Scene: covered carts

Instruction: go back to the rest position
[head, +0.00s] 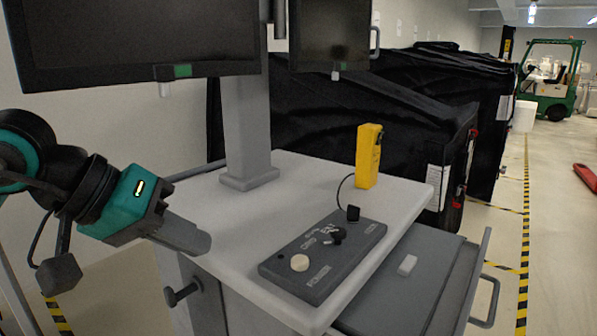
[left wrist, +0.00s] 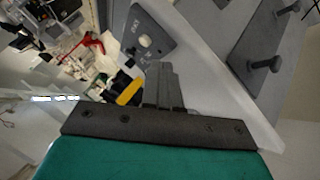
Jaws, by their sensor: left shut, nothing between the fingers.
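My left gripper (head: 186,236) comes in from the left in the head view. It is shut and empty, just off the left edge of the cart top (head: 225,215). In the left wrist view its closed fingers (left wrist: 163,85) show at the middle, with nothing between them. My right gripper is in neither view.
The cart carries a dark control box (head: 322,262) with a pale button, a yellow handheld device (head: 369,156) and a monitor post (head: 246,130). A dark handle (head: 182,293) sticks out of the cart's side. A drawer (head: 395,285) stands open at right. Black covered carts (head: 330,100) stand behind.

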